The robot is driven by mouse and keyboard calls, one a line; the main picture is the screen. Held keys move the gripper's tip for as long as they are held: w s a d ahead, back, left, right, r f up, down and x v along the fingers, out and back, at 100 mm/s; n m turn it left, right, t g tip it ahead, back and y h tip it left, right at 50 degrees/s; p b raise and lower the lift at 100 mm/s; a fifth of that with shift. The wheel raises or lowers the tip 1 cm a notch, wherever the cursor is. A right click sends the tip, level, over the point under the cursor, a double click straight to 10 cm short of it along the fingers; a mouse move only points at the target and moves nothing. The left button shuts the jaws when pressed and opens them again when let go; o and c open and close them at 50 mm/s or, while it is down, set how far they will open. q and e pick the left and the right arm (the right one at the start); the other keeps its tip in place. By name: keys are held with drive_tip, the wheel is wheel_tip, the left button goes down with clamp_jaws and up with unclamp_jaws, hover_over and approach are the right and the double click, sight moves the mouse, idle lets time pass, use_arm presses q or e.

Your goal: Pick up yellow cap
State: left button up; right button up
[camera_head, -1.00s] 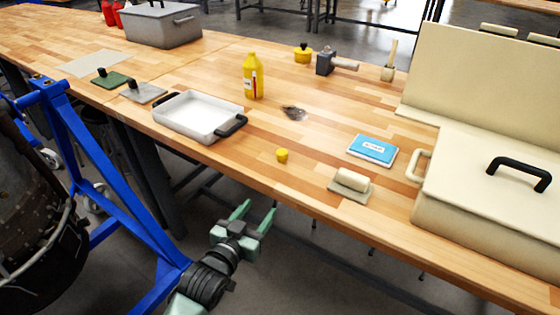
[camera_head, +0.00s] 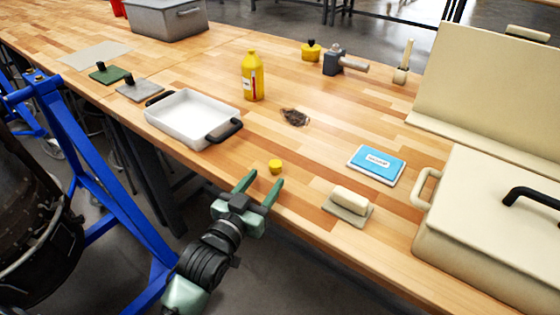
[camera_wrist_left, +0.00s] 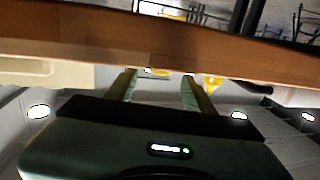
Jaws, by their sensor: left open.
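The small yellow cap (camera_head: 276,166) stands on the wooden workbench near its front edge, in the head view. My left gripper (camera_head: 264,181) is open and empty, at the bench's front edge. Its fingers point toward the cap, which is a short way beyond the tips. In the left wrist view the scene looks upside down and the two fingers of my left gripper (camera_wrist_left: 160,76) are spread apart; a small yellow patch shows between them, but I cannot tell whether it is the cap. My right gripper is not in view.
A yellow bottle (camera_head: 253,76), a white tray (camera_head: 192,118) with black handles, a blue box (camera_head: 376,164) and a brush-like block (camera_head: 349,202) surround the cap. A large beige case (camera_head: 490,215) stands at right. A blue stand (camera_head: 90,165) is at left.

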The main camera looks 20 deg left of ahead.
sight(273, 167)
use_arm(q)
drive_tip(key=w, duration=0.4)
drive_tip(key=w+d+p, duration=0.1)
drive_tip(key=w, duration=0.2)
drive_tip(key=shift+r, duration=0.1)
drive_tip(key=shift+s, duration=0.1)
drive_tip(key=shift+c, duration=0.3)
clamp_jaws()
idle(0.9)
